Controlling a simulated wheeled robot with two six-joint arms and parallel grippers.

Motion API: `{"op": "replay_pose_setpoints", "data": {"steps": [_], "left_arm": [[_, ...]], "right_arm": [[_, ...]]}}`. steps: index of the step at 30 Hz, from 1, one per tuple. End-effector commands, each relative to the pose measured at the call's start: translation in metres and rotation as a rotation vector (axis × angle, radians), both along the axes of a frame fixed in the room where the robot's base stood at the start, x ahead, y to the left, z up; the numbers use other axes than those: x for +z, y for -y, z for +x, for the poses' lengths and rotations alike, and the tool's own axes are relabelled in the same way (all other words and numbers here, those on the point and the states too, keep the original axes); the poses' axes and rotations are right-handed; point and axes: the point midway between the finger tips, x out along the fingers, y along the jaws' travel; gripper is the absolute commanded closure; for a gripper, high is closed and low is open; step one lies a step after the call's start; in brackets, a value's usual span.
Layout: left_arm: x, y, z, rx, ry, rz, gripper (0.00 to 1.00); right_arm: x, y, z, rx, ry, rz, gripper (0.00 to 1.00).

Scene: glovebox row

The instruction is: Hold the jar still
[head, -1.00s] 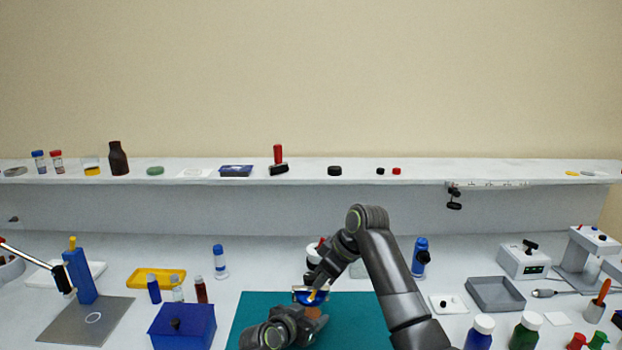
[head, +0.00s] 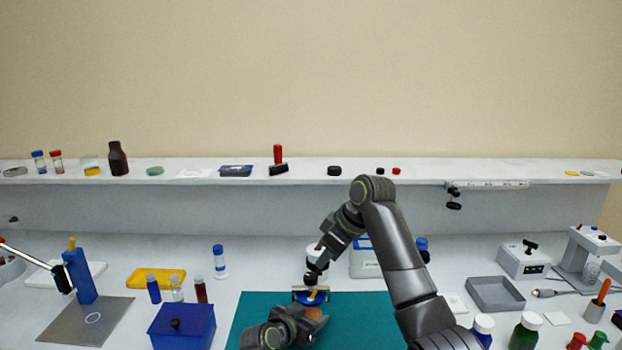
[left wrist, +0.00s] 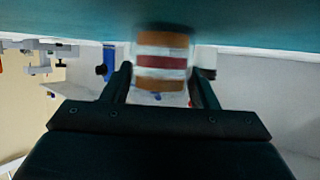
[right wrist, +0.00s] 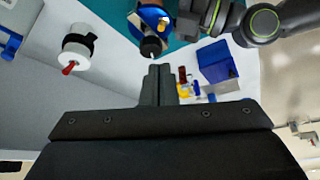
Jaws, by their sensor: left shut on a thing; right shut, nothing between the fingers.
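The jar (head: 312,311) stands over the teal mat (head: 365,320), with a blue and yellow top. In the left wrist view the jar (left wrist: 162,64) shows orange, white and dark red bands. My left gripper (head: 303,320) is shut on it; the fingers (left wrist: 162,82) lie on both sides of the jar. My right gripper (head: 314,277) is shut and empty, just above the jar's top. In the right wrist view its fingers (right wrist: 158,80) are together, near a dark round piece (right wrist: 151,47) at the jar. Whether they touch it, I cannot tell.
A blue box (head: 182,326) and small vials (head: 201,290) stand left of the mat. A white canister (right wrist: 78,48) with a black band is behind the jar. A grey tray (head: 495,293) and bottles (head: 525,332) are at the right. The mat's right part is clear.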

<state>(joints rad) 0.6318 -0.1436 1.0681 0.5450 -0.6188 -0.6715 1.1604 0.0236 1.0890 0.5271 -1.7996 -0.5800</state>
Motion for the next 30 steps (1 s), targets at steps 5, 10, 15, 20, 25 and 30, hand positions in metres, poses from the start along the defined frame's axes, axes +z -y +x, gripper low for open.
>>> {"op": "replay_pose_setpoints", "data": {"steps": [5, 10, 15, 20, 25, 30], "left_arm": [[0.0, -0.001, 0.0, 0.001, -0.001, 0.001, 0.81], [0.0, -0.001, 0.0, 0.001, -0.001, 0.001, 0.81], [-0.001, -0.001, 0.0, 0.001, -0.001, 0.001, 0.81], [-0.001, -0.001, 0.0, 0.001, -0.001, 0.001, 0.81], [-0.001, -0.001, 0.0, 0.001, -0.001, 0.001, 0.81], [0.0, -0.001, 0.0, 0.001, -0.001, 0.001, 0.81]], "right_arm": [[0.0, 0.001, 0.002, -0.001, 0.0, -0.001, 1.0], [0.006, 0.007, 0.015, 0.0, -0.001, -0.006, 1.0], [0.007, 0.011, 0.024, -0.001, -0.001, -0.007, 1.0], [-0.006, 0.012, 0.025, -0.001, -0.001, -0.006, 1.0], [-0.029, 0.011, 0.024, -0.002, -0.002, -0.006, 1.0], [-0.048, 0.012, 0.024, -0.001, -0.001, -0.006, 1.0]]}}
